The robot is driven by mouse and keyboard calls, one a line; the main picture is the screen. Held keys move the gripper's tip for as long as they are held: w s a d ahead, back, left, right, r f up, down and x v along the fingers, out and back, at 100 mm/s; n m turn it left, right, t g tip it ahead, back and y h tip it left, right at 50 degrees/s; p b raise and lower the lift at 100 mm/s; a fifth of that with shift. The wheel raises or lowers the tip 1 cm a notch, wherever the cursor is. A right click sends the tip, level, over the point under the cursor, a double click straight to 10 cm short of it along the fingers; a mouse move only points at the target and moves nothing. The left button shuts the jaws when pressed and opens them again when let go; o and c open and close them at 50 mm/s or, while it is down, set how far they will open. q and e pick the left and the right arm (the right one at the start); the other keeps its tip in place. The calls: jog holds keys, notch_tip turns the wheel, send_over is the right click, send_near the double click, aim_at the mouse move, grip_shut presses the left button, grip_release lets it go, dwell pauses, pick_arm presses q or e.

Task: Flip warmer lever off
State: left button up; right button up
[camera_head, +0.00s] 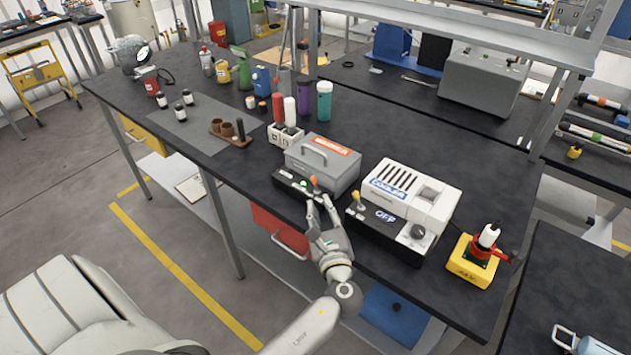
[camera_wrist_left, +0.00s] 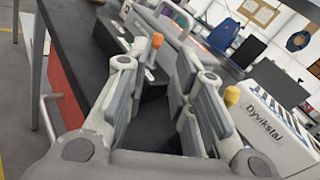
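The warmer is a grey box (camera_head: 322,164) with a handle on top and an orange label, near the table's front edge. Its lever has an orange knob (camera_head: 314,180) on the dark front panel; this knob (camera_wrist_left: 157,40) shows ahead, between the finger lines, in the left wrist view. My left gripper (camera_head: 319,203) is just in front of the lever, fingers pointing at it. In the left wrist view the fingers (camera_wrist_left: 158,85) are apart with nothing held between them. Whether a fingertip touches the lever I cannot tell. My right gripper is in neither view.
The white cooler (camera_head: 424,184) stands right of the warmer, with its own yellow-orange lever knob (camera_head: 356,195) close to my left gripper's right finger. A yellow-based device (camera_head: 471,268) is farther right. A white holder (camera_head: 286,136) stands left of the warmer. Bottles fill the back left.

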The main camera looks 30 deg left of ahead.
aim_at(313, 181)
pick_arm(q)
jog(key=shift+d+f+m, duration=0.1)
jog(key=shift+m, duration=0.2)
jog(key=shift+w+a, duration=0.1)
jog(key=shift+a, duration=0.15)
jog(key=p+x, duration=0.1)
jog(key=x, duration=0.3)
jog(key=shift+w+a, duration=0.1)
jog(key=shift+a, duration=0.15)
jog(key=p+x, duration=0.1)
jog(key=x, duration=0.4)
jog(key=shift+w+a, duration=0.25)
jog(key=shift+w, duration=0.05)
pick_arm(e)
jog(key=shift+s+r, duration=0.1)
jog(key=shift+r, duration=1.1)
pick_arm(q)
grip_shut()
